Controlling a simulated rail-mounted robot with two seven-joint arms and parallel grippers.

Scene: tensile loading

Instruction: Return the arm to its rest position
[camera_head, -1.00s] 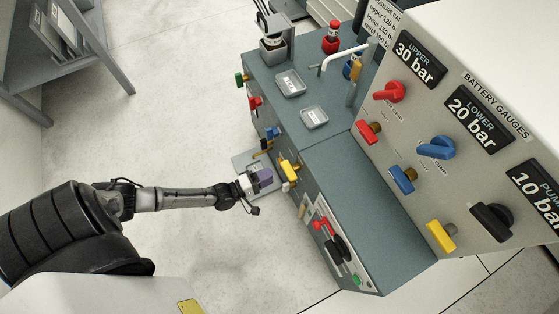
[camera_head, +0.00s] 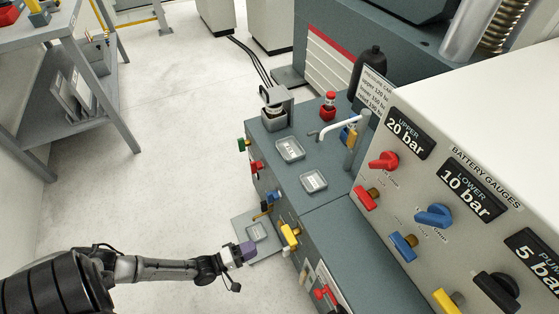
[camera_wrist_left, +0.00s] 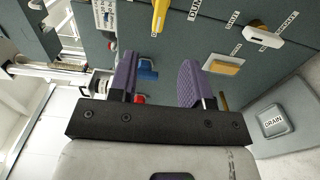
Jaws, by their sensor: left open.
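My left arm comes in from the lower left of the head view. My left gripper (camera_head: 246,251) has purple fingers, is open and holds nothing. It hangs left of the blue-grey cabinet's side, a short gap from the yellow valve handle (camera_head: 290,235). In the left wrist view the purple fingers of the left gripper (camera_wrist_left: 157,66) stand apart with a cabinet panel beyond them. A yellow handle (camera_wrist_left: 160,16), a blue handle (camera_wrist_left: 147,70) and a white handle (camera_wrist_left: 262,34) show on that panel. My right gripper is not in view.
The gauge panel (camera_head: 440,150) reads upper 20 bar, lower 10 bar, pump 5 bar. A low tray (camera_head: 256,232) marked DRAIN in the left wrist view (camera_wrist_left: 273,122) sits by the cabinet foot. A grey shelf (camera_head: 105,110) stands upper left. The pale floor (camera_head: 185,150) between is clear.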

